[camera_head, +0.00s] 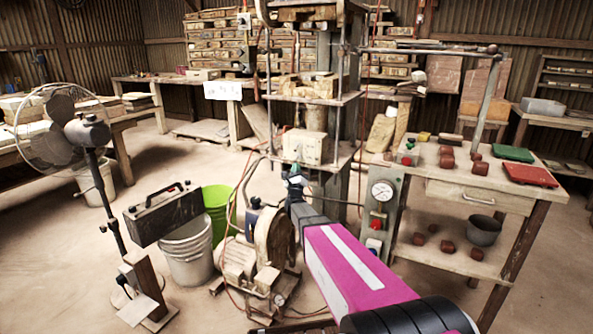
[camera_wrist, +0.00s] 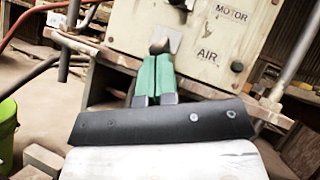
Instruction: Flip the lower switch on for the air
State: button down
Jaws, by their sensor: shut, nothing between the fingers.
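In the wrist view a cream control box (camera_wrist: 205,35) carries the labels MOTOR and, lower, AIR. Left of AIR is the lower switch, a metal plate (camera_wrist: 174,41) with a small dark lever (camera_wrist: 159,46). The upper switch (camera_wrist: 183,4) is cut by the top edge. My gripper (camera_wrist: 157,58) has green fingers, shut together and empty, with the tips at the lower lever. I cannot tell whether they touch it, and they partly hide it. In the head view my gripper (camera_head: 294,170) is just below the cream box (camera_head: 304,146) on the press.
A motor and pump unit (camera_head: 260,250) with loose hoses stands on the floor below my arm. A gauge panel (camera_head: 382,205) and workbench (camera_head: 460,180) are to the right. Buckets (camera_head: 187,250) and a fan (camera_head: 60,130) stand left. The box sits on a shelf plate (camera_wrist: 110,55).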

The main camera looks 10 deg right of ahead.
jog(key=shift+s+r+g, duration=0.15)
jog(key=shift+r+g, duration=0.1)
jog(key=shift+g, duration=0.05)
jog(key=shift+s+a+r+m+g, duration=0.2)
jog(key=shift+r+m+g, duration=0.4)
jog(key=shift+g, duration=0.45)
jog(key=shift+s+a+r+m+g, duration=0.15)
jog(key=shift+r+m+g, duration=0.25)
jog(key=shift+m+g, duration=0.5)
jog(key=shift+r+g+h, duration=0.3)
jog(key=shift+g, duration=0.25)
jog(key=shift+r, duration=0.2)
jog(key=shift+s+f, duration=0.1)
jog(key=shift+s, duration=0.05)
